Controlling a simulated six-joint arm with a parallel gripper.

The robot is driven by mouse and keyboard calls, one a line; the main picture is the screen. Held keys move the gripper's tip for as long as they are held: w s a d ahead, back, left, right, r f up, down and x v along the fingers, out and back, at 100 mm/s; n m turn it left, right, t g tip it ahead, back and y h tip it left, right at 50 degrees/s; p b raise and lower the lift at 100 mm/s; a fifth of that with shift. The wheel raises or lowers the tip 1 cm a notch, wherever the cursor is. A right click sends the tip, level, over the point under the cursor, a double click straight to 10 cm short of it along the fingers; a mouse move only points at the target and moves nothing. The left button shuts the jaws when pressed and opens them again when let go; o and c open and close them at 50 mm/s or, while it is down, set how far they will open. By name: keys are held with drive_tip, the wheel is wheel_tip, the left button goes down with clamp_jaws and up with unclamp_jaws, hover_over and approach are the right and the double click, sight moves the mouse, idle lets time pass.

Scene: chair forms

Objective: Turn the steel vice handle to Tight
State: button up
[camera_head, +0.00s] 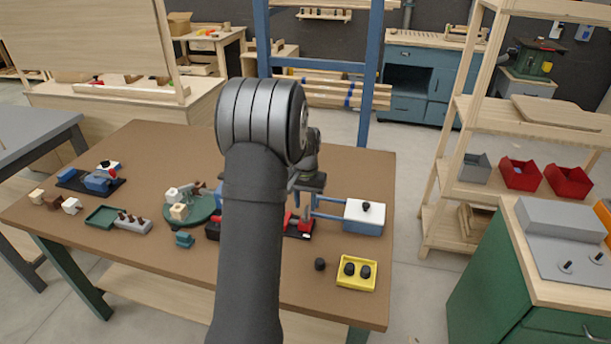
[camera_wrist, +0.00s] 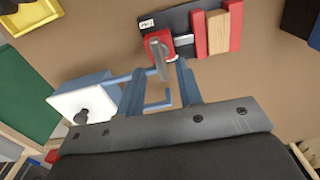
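The vice shows in the wrist view as a black base (camera_wrist: 178,21) with red jaws (camera_wrist: 235,24) and a wooden block (camera_wrist: 217,32) between red parts. Its steel handle (camera_wrist: 157,52) is a short grey bar in front of a red end block (camera_wrist: 163,39). My gripper (camera_wrist: 162,68) is open, its two blue-grey fingers on either side of the handle's near end, with gaps visible. I cannot tell whether either finger touches it. A small white label (camera_wrist: 147,23) is too small to read. In the head view my arm hides much of the vice (camera_head: 298,228).
A white-topped blue box (camera_head: 364,217) with blue rods lies close beside my gripper. A yellow tray (camera_head: 356,274) with black knobs sits at the front right. A green round plate (camera_head: 197,211) with blocks lies left. The brown table (camera_head: 150,150) is bare at the back left.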

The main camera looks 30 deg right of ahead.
sight(305, 211)
wheel_tip(305, 211, up, 15)
idle(0.8)
wheel_tip(305, 211, down, 17)
drive_tip(key=shift+f, duration=0.15)
idle(0.4)
